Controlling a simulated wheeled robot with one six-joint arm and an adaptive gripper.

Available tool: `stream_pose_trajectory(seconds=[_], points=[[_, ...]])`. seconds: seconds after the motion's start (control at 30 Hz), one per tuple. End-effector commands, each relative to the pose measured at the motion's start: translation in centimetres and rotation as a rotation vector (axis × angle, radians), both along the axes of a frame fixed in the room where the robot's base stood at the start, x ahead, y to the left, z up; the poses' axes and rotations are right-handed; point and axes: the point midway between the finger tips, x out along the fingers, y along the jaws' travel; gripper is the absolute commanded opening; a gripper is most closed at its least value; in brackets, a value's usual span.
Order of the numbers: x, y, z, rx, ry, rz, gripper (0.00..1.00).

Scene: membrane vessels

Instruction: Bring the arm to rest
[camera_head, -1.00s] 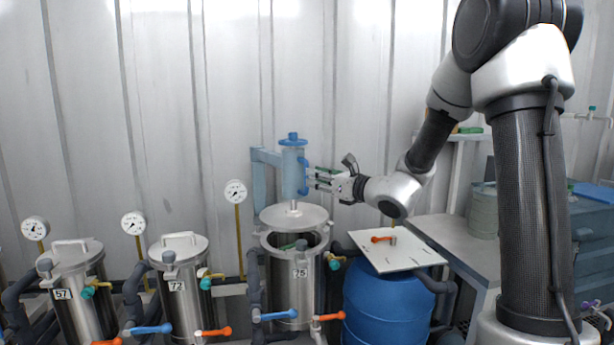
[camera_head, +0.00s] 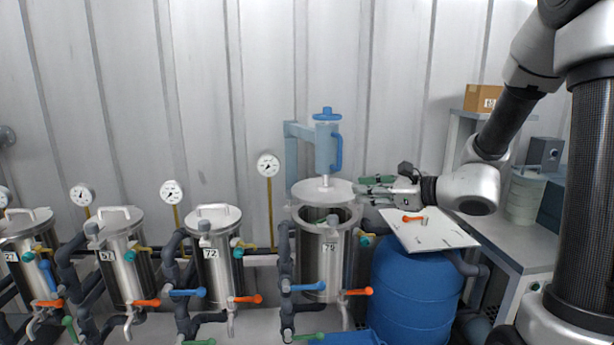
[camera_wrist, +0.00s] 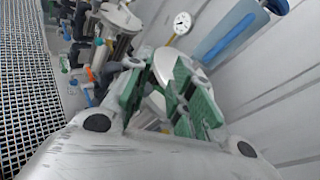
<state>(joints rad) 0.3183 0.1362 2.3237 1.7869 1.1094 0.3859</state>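My gripper (camera_head: 364,189) is empty, just right of the raised lid of vessel 75 and below the blue lifting handle (camera_head: 337,152). In the wrist view my gripper (camera_wrist: 168,103) shows two green-padded fingers spread apart with nothing held between them. Vessel 75 (camera_head: 322,270) is a steel cylinder standing open. Its round lid (camera_head: 318,190) hangs above it from the blue lifter (camera_head: 324,145). My arm is bent, reaching in from the right side.
A blue barrel (camera_head: 412,290) with a white board (camera_head: 440,235) on top stands below my wrist. Closed vessels, including vessel 72 (camera_head: 212,265), gauges and valve levers line the left. A bench (camera_head: 515,262) and shelf with a cardboard box (camera_head: 482,98) are at right.

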Motion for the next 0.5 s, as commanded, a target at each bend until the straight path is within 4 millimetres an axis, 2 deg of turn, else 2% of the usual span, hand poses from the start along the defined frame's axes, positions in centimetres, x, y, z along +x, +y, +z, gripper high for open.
stream_pose_trajectory(seconds=[0.03, 0.13, 0.23, 0.3, 0.37, 0.4, 0.5], points=[[-2.7, 0.3, -1.4, -0.115, -0.009, 0.103, 0.23], [-9.2, 0.1, -4.0, -0.39, -0.06, 0.368, 0.23], [-15.2, -1.9, -5.7, -0.667, -0.134, 0.641, 0.23], [-18.7, -4.3, -6.2, -0.864, -0.196, 0.829, 0.23], [-21.2, -6.8, -6.2, -1.037, -0.251, 0.99, 0.23], [-22.5, -8.7, -5.9, -1.156, -0.289, 1.093, 0.23], [-24.7, -13.1, -4.0, -1.448, -0.375, 1.315, 0.23]])
